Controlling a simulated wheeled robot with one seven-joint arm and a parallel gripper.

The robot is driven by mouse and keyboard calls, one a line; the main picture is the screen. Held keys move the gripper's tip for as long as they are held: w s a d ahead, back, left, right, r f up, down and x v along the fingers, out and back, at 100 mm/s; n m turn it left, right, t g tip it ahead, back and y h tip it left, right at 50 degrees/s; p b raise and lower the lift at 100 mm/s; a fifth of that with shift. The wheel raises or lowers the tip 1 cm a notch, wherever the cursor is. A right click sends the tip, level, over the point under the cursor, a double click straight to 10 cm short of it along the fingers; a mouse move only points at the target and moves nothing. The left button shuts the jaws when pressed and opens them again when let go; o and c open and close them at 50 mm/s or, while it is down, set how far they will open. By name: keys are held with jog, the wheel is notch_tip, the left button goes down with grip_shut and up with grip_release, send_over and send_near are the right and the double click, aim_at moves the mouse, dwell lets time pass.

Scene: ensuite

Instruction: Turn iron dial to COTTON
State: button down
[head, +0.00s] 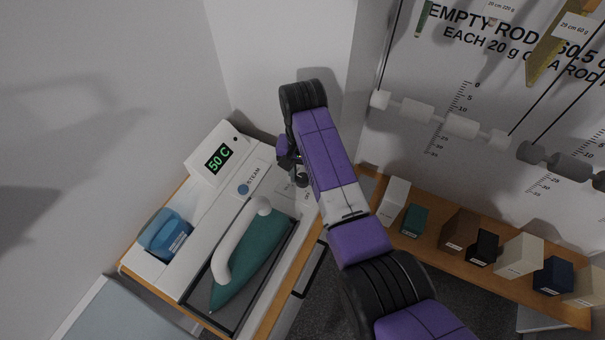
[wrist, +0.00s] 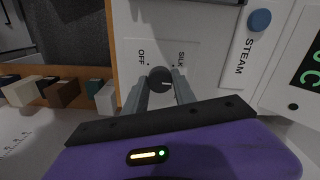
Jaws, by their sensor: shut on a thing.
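The dark round dial (wrist: 159,80) sits on a pale panel in the wrist view, with OFF to its upper left and SILK to its upper right. No COTTON label is readable. A small pale mark shows on the dial, but its exact heading is hard to tell. My gripper (wrist: 161,87) is shut on the dial, one finger on each side. In the head view my gripper (head: 299,180) is at the right end of the white ironing station, and my arm hides most of the dial panel. The teal iron (head: 262,262) with its white handle rests on the station.
A blue STEAM button (wrist: 259,20) is right of the dial. The display (head: 218,158) reads 50 C. A blue container (head: 166,236) sits at the station's left end. A wooden shelf (head: 397,243) with several small boxes is on the right, below a wall with hanging rods.

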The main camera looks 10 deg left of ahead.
jog(key=m, duration=0.7)
jog(key=shift+r, duration=0.1)
jog(key=m, duration=0.6)
jog(key=shift+a+m, duration=0.1)
jog(key=shift+m, duration=0.3)
jog(key=m, duration=1.2)
jog(key=shift+m, duration=0.3)
jog(key=c, duration=1)
grip_release()
